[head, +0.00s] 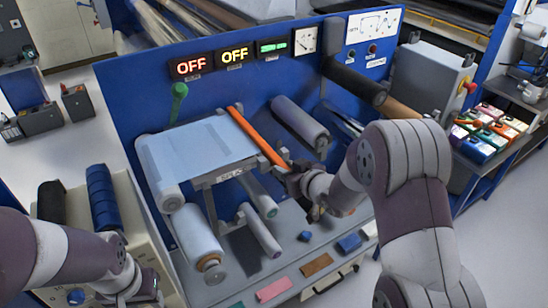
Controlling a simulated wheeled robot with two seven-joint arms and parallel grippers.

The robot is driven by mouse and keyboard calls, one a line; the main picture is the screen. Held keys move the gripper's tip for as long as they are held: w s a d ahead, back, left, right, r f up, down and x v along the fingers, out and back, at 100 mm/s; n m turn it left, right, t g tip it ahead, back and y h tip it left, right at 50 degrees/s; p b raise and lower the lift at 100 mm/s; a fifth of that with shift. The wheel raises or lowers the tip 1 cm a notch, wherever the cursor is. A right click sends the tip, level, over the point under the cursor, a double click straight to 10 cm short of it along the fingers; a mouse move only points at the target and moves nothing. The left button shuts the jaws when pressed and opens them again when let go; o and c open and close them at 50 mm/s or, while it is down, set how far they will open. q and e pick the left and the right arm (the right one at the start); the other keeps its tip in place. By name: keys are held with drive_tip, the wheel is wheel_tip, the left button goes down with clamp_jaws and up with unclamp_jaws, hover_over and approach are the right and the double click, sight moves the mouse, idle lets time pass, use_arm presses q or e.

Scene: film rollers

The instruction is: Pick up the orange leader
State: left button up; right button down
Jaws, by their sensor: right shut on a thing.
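The orange leader (257,137) is a long thin orange strip. It lies slantwise along the right edge of the pale blue web (200,147) on the roller machine. My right gripper (291,172) is at the near end of the leader, shut on it; its fingers are small and partly hidden by the wrist. My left gripper (152,288) is low at the left, beside the beige unit and away from the leader. Its fingers are too unclear to tell open from shut.
Rollers surround the web: a grey one (300,122) behind right and a large pale one (197,240) in front. A green-knobbed lever (179,100) stands behind. Coloured pieces, including a pink one (273,289), lie on the front ledge. Blue rolls (103,197) stand at left.

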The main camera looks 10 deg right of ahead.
drive_tip(key=shift+r, duration=0.35)
drive_tip(key=r+b, duration=0.1)
drive_tip(key=r, duration=0.1)
drive_tip(key=s+r, duration=0.1)
drive_tip(key=shift+d+r+b, duration=0.1)
drive_tip(key=shift+r+b, duration=0.25)
drive_tip(key=shift+r, duration=0.05)
drive_tip(key=a+r+v, duration=0.1)
drive_tip(key=r+v, duration=0.1)
drive_tip(key=v, duration=1)
drive_tip(key=shift+a, duration=0.25)
wheel_tip(320, 180, up, 5)
drive_tip(key=p, duration=0.5)
drive_tip(key=shift+p, duration=0.3)
drive_tip(key=shift+w, duration=0.1)
